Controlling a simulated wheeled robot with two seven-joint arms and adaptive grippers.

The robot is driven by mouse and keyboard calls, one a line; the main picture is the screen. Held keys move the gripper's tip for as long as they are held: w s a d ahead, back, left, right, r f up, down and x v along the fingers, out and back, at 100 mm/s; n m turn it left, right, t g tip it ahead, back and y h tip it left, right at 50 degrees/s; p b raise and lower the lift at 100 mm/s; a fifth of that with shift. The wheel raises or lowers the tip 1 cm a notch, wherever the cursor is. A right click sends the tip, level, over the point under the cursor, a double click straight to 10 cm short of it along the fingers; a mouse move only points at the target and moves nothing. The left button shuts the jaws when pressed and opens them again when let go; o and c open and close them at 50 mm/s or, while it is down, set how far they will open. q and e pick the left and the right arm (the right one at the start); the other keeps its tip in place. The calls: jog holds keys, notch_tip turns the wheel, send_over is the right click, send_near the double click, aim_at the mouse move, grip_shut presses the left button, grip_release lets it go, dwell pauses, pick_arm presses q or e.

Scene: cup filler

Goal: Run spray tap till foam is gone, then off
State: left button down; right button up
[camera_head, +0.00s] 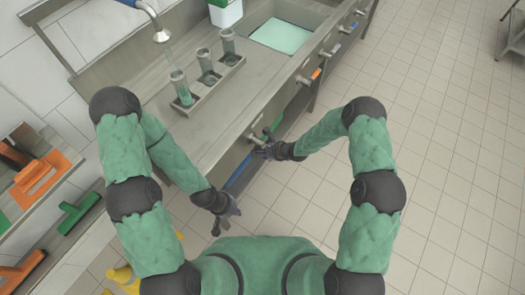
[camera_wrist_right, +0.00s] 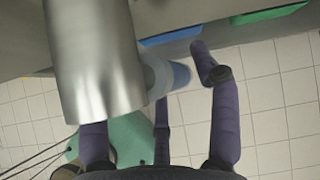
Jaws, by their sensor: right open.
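The spray tap's spout (camera_head: 161,36) hangs over the nearest of three grey-green cups (camera_head: 181,90), and a faint pale streak runs below it. The cups stand in a metal rack (camera_head: 212,89). A basin (camera_head: 283,36) at the back shows a flat pale turquoise surface; I cannot tell whether it is foam. My right gripper (camera_head: 265,152) is at the counter front, beside a valve with a green handle (camera_head: 268,132). In the right wrist view a metal cylinder (camera_wrist_right: 95,60) fills the left, near the spread fingers (camera_wrist_right: 183,100). My left gripper (camera_head: 226,214) is open and empty.
A white container (camera_head: 226,14) stands behind the cups. A shelf with orange (camera_head: 40,178) and green (camera_head: 78,213) tools is at left.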

jog(key=v, duration=1.2)
jog(key=shift+a, duration=0.1)
dwell(0.8)
